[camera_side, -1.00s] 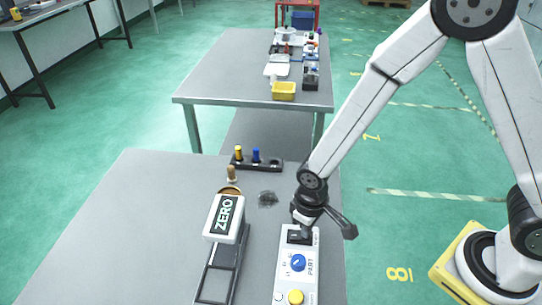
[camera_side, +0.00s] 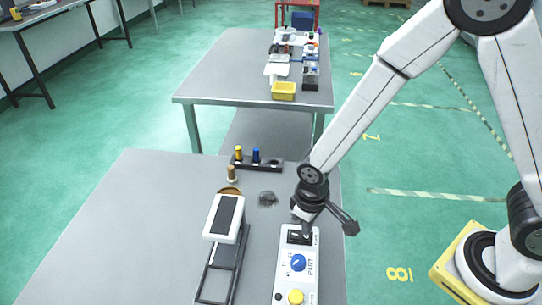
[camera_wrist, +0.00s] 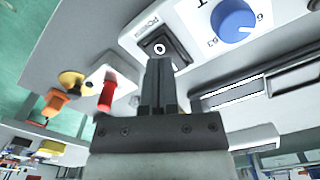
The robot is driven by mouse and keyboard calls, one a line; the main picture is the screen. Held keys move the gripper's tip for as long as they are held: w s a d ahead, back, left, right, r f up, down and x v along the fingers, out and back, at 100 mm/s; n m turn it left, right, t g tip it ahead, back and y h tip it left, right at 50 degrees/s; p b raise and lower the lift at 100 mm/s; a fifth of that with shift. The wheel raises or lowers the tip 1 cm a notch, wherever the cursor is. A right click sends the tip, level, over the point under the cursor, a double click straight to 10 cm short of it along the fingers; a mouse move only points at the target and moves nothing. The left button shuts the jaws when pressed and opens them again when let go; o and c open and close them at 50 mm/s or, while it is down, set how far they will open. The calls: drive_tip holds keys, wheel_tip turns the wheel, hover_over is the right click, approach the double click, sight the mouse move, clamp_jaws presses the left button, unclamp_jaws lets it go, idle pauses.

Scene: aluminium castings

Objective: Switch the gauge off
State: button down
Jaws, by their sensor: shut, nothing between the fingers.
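The control box (camera_side: 285,270) is a pale panel with a black rocker switch (camera_side: 297,238) at its far end, a blue knob (camera_side: 298,263) and a yellow button (camera_side: 295,297). The gauge (camera_side: 238,232) stands left of it; its display (camera_side: 227,215) is dark and blank. My gripper (camera_side: 305,229) is shut and empty, its tips right by the rocker switch. In the wrist view the closed fingertips (camera_wrist: 159,62) overlap the near edge of the switch (camera_wrist: 160,46), which shows a white O mark. I cannot tell whether they touch it.
A dark rack (camera_side: 270,166) with a yellow and a blue peg stands at the bench's far edge. A brown-topped peg (camera_side: 231,174) stands behind the gauge, and a dark smudge (camera_side: 268,199) marks the bench. The bench's left part is clear. Another table (camera_side: 225,75) stands beyond.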

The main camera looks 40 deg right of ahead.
drive_tip(key=shift+r, duration=2.6)
drive_tip(key=shift+d, duration=0.1)
drive_tip(key=s+d+r+m+t, duration=0.1)
drive_tip(key=d+r, duration=0.1)
drive_tip(key=d, duration=0.4)
drive_tip(key=s+d+r+m+t, duration=0.1)
drive_tip(key=s+d+r+m, duration=0.1)
drive_tip(key=d, duration=0.5)
drive_tip(key=shift+s+d+r+t, duration=0.2)
drive_tip(key=shift+s+r+t, duration=0.1)
drive_tip(key=shift+r, duration=0.2)
